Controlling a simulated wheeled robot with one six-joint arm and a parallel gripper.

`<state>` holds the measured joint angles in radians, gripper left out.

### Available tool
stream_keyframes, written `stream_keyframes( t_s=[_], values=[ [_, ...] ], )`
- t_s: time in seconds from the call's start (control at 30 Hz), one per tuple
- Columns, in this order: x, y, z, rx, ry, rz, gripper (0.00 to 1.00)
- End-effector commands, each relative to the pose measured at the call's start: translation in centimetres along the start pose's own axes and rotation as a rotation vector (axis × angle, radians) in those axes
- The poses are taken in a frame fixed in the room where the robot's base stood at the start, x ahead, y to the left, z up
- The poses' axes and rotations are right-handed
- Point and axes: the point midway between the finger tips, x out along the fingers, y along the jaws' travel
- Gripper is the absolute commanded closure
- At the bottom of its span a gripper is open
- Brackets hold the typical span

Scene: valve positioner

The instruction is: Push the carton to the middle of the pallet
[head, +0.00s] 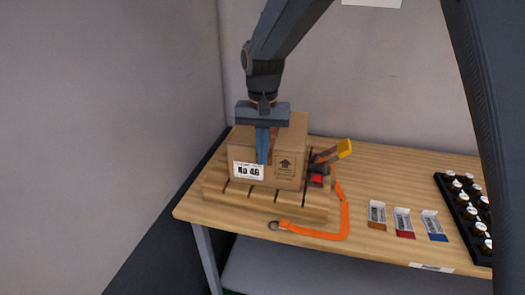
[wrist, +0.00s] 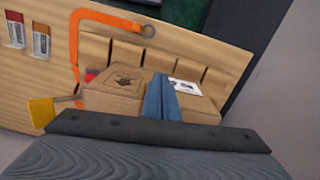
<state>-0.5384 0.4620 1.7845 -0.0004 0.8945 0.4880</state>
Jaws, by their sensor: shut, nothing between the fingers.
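The brown cardboard carton (head: 290,146) with a white "No 46" label stands upright on the slatted wooden pallet (head: 285,209). In the head view it sits toward the back of the pallet, with bare slats showing in front. My gripper (head: 262,160) points down, its blue fingers shut and empty, in front of part of the carton's top and labelled face. In the wrist view the shut fingers (wrist: 161,118) overlap the carton (wrist: 115,100) beside its label, and the pallet (wrist: 130,54) lies beyond. I cannot tell whether the fingers touch the carton.
A yellow-and-dark handled tool (head: 335,152) and a red item (head: 316,180) are close to the carton's right side. An orange strap (head: 343,215) curls around the pallet's right front. Several small packets (head: 404,222) and a black bottle rack (head: 464,205) lie right. A wall (head: 110,120) stands left.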

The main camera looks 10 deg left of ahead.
Motion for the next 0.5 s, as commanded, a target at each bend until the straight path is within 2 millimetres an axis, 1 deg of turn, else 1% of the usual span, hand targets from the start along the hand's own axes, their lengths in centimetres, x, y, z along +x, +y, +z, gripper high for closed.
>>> stream_keyframes(
  t_s=[0.03,0.1,0.13,0.2,0.4,0.5],
  values=[
    [-0.3,0.1,0.8,0.0,-0.001,0.0,1.0],
    [-0.4,0.3,1.7,0.003,-0.001,0.001,1.0],
    [-0.7,0.3,1.8,0.005,0.002,-0.001,1.0],
    [-2.2,0.3,1.3,0.006,0.008,-0.004,1.0],
    [-6.2,0.1,1.5,0.003,0.004,-0.002,1.0],
    [-7.9,0.1,1.6,0.002,0.003,-0.002,1.0]
  ],
)
